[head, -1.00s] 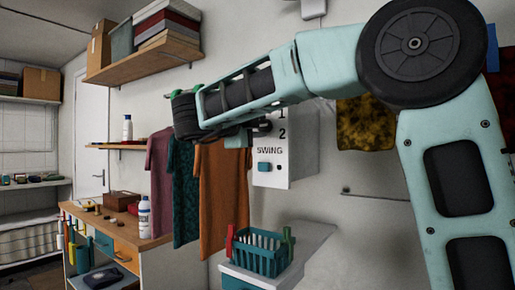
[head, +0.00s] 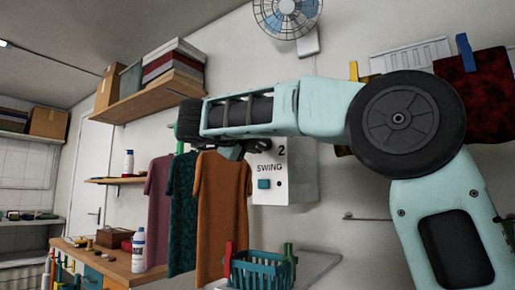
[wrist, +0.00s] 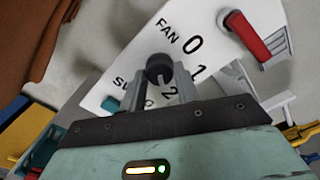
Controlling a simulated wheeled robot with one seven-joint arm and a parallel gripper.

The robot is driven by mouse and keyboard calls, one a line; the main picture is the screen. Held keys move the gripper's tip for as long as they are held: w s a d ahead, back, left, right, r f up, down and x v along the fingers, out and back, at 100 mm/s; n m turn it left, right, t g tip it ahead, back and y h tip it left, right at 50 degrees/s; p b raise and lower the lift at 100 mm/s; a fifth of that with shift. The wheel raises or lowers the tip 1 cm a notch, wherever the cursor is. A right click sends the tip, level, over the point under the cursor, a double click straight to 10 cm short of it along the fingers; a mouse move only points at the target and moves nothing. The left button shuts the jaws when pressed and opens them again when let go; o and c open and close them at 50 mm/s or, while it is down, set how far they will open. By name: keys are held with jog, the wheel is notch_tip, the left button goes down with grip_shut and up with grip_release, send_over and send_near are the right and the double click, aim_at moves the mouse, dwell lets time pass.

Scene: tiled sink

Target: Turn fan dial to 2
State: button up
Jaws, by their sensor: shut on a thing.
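The white fan control box (head: 300,170) is on the wall at picture centre, behind my forearm. In the wrist view its tilted face (wrist: 128,55) shows FAN, 0, 1 and 2, with part of SWING below. My gripper (wrist: 162,84) is shut on the round black fan dial (wrist: 159,65), one finger on each side. The fingers hide part of the dial, and I cannot tell which number it points to. In the head view my arm covers most of the gripper. The fan (head: 287,17) hangs on the wall above.
A teal swing switch (head: 264,184) is below the dial. Hanging shirts (head: 222,200) are close on the left. A teal basket (head: 262,270) stands below the box. A wooden shelf (head: 150,98) with boxes is at upper left.

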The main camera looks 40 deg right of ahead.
jog(key=shift+f, duration=0.1)
dwell(0.3)
jog(key=o, duration=1)
jog(key=shift+a, duration=0.1)
jog(key=v, duration=1.7)
jog(key=shift+s+a, duration=0.1)
